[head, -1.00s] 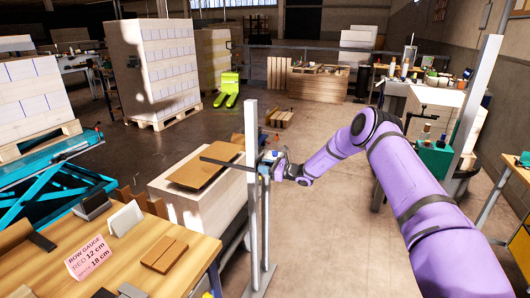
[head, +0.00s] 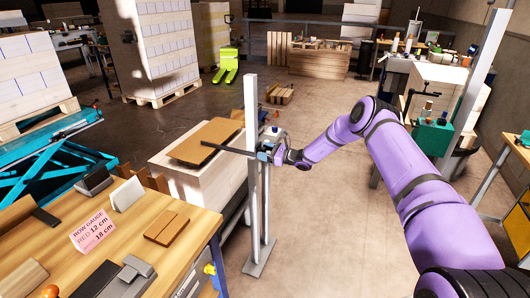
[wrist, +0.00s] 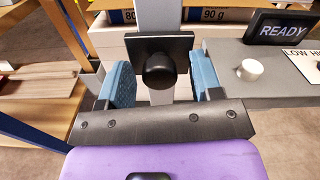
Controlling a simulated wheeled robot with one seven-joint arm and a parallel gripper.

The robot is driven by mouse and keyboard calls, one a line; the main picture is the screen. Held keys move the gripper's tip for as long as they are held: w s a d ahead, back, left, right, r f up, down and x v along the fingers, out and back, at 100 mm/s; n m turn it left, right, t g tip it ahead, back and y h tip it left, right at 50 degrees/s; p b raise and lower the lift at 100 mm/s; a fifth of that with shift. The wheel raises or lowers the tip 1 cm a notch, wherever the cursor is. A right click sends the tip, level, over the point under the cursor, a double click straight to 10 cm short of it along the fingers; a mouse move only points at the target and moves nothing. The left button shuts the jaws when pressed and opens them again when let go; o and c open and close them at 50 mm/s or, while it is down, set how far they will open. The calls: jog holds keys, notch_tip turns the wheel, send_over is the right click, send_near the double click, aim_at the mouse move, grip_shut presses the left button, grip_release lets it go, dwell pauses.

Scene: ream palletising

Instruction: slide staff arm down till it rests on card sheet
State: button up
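The upright staff (head: 251,110) stands on a floor plate. Its dark horizontal arm (head: 225,149) reaches left over the brown card sheet (head: 196,148), which lies on a pale stack (head: 200,185). The arm is low over the sheet's near part; I cannot tell whether they touch. My gripper (head: 268,148) is at the slide carriage on the staff.
A wooden table (head: 135,232) with a pink row gauge card (head: 93,231) stands at the front left. A blue lift (head: 60,160) is behind it. A grey box with a READY display (wrist: 288,28) is close right of the fingers. Floor right of the staff is clear.

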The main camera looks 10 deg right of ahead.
jog(key=v, duration=1)
jog(key=shift+s+d, duration=0.2)
jog(key=shift+d, duration=0.1)
